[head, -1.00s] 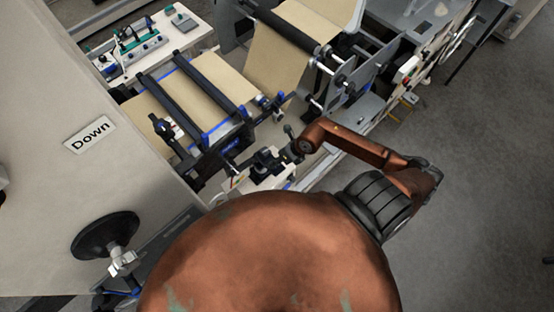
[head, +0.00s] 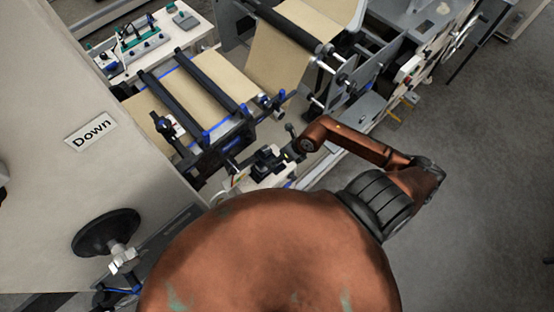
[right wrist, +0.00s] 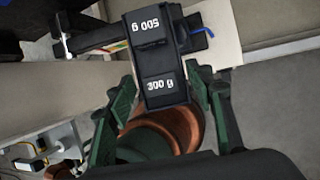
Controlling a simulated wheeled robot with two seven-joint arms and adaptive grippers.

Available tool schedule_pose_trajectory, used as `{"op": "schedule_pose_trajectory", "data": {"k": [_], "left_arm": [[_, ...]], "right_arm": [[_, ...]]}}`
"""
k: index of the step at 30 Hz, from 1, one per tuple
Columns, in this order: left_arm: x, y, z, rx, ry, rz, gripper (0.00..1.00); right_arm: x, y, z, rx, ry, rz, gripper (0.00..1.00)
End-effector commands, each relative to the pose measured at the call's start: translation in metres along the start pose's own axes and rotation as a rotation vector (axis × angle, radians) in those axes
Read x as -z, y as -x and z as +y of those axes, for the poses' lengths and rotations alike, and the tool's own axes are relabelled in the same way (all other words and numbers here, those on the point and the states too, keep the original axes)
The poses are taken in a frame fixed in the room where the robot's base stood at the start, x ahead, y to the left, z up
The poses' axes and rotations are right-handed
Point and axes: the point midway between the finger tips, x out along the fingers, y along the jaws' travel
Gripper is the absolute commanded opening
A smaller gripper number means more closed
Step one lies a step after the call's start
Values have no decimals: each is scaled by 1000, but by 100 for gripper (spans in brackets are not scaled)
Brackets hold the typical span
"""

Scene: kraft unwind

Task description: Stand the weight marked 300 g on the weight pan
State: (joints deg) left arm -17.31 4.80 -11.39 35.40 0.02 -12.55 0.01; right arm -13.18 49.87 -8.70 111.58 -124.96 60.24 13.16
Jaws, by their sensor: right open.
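In the right wrist view the black weight marked 300 g (right wrist: 160,87) is near the middle, its label facing the camera. A black block with an upside-down label that looks like 500 g (right wrist: 150,30) adjoins it above in the picture. My right gripper (right wrist: 160,78) is open, its green fingers to the left and right of the 300 g weight, with a gap showing on each side. In the head view my right arm reaches to small dark parts by the machine, too small to tell apart. I cannot make out the weight pan. My left gripper is out of view.
The unwind machine with kraft web (head: 205,85) and dark rollers fills the middle of the head view. A pale panel marked Down (head: 90,133) with a black knob (head: 105,233) stands at the left. Grey floor (head: 480,200) is clear at the right.

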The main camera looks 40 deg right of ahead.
Motion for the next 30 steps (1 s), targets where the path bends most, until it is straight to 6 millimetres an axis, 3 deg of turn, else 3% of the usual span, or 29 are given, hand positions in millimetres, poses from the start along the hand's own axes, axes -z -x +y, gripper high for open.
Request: {"op": "schedule_pose_trajectory", "data": {"k": [12,18,30], "left_arm": [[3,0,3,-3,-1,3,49],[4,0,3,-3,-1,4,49],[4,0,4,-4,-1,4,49]], "right_arm": [[1,78,-1,3,3,0,49],[0,106,0,1,1,-1,49],[-1,116,2,-6,-1,-4,49]]}}
